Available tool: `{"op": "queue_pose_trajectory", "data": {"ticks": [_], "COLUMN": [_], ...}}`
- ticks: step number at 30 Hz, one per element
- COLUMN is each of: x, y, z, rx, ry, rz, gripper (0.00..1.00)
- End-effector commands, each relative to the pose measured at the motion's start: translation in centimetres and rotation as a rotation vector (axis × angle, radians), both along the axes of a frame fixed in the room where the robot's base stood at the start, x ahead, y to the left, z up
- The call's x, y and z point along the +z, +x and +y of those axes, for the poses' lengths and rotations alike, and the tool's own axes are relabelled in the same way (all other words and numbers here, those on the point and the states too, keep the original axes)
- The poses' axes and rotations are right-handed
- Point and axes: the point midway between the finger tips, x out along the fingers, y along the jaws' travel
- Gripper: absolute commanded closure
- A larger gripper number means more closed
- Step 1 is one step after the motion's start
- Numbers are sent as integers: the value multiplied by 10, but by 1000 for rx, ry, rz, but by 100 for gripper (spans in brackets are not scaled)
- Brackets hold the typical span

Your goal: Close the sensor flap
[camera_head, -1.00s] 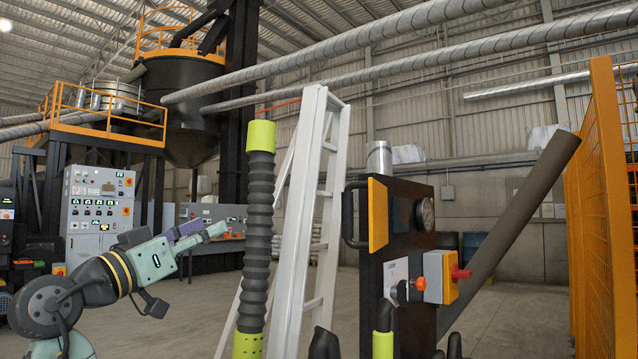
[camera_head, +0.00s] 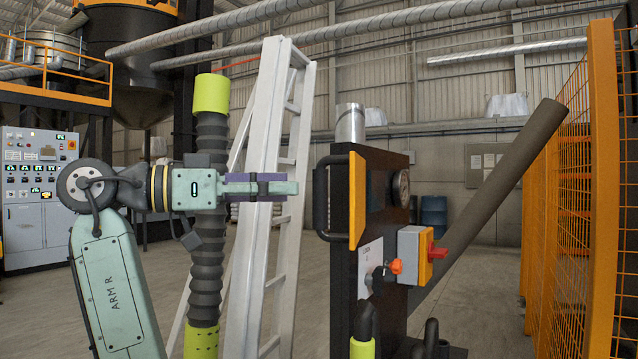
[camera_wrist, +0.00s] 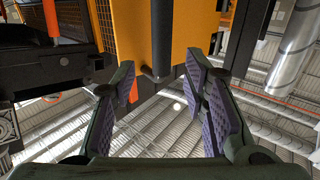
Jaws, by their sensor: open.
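The sensor flap appears to be the orange panel (camera_head: 357,200) at the left front edge of a dark upright cabinet (camera_head: 385,230). It stands at an angle to the cabinet face, and a black bar handle (camera_head: 322,200) sits on its left. My gripper (camera_head: 296,188) is level, to the left of the handle and apart from it in the head view. In the wrist view, an orange panel (camera_wrist: 192,30) with a black bar (camera_wrist: 161,40) lies beyond my open, empty fingers (camera_wrist: 165,100). The bar lines up between the fingers.
A white ladder (camera_head: 262,240) and a black ribbed hose (camera_head: 208,250) stand behind my arm. A red knob (camera_head: 437,253) and a grey pipe (camera_head: 490,190) are at the cabinet's right. An orange mesh fence (camera_head: 603,180) borders the right side. Open floor lies between.

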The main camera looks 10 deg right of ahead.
Motion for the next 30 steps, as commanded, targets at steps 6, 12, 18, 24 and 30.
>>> {"op": "queue_pose_trajectory", "data": {"ticks": [6,12,18,24,30], "x": [2,1,0,0,0], "y": [6,9,10,10,10], "z": [-43,-67,-74,-74,-73], "rx": [-1,0,1,1,1], "ry": [1,0,-1,0,0], "rz": [1,1,1,1,1], "gripper": [60,60,60,60,74]}}
